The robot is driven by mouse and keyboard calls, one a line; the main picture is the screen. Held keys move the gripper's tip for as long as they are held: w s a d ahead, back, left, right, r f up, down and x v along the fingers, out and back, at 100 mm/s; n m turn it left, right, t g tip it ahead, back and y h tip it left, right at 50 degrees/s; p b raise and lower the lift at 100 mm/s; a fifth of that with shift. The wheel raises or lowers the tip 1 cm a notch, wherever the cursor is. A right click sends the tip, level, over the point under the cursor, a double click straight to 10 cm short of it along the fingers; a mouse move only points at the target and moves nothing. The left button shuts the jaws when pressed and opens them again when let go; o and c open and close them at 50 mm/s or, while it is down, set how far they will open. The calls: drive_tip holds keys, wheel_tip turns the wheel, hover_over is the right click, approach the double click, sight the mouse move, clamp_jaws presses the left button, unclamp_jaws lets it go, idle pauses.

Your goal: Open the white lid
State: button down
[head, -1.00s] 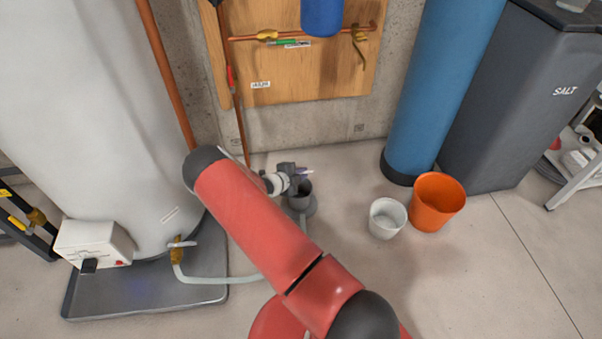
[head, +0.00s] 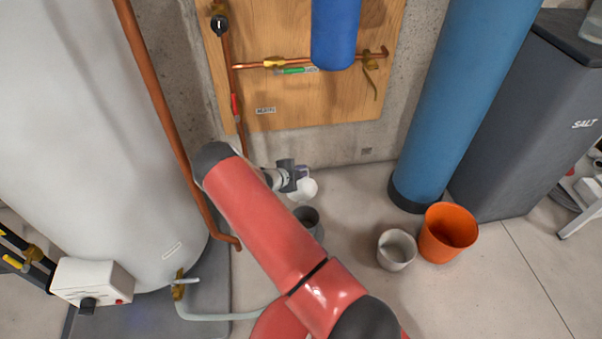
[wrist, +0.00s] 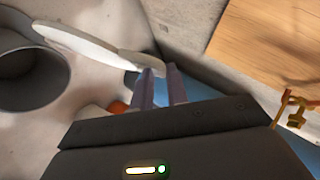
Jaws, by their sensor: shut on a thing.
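The white lid (head: 305,189) shows in the head view as a pale disc beside my gripper (head: 296,177), above the grey container (head: 310,222). In the wrist view the lid (wrist: 90,46) is a thin disc seen nearly edge-on. My gripper (wrist: 160,78) is shut on the lid's near edge. The lid is apart from the round mouth of the grey container (wrist: 62,74), which looks dark inside. My red arm hides part of the container in the head view.
A white bucket (head: 396,250) and an orange bucket (head: 447,233) stand right of the container. The blue cylinder (head: 450,110) and dark salt bin (head: 530,115) are behind them. The white tank (head: 90,130) stands left, with a hose (head: 215,316). Floor at front right is clear.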

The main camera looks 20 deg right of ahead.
drive_tip(key=shift+d+f+g, duration=0.35)
drive_tip(key=shift+d+g, duration=0.15)
drive_tip(key=shift+d, duration=0.1)
drive_tip(key=c, duration=1.5)
unclamp_jaws()
drive_tip(key=shift+d, duration=0.1)
drive_tip(key=shift+c, duration=0.2)
drive_tip(key=shift+w, duration=0.15)
drive_tip(key=shift+r, duration=0.1)
drive_tip(key=v, duration=0.8)
drive_tip(key=shift+w, duration=0.1)
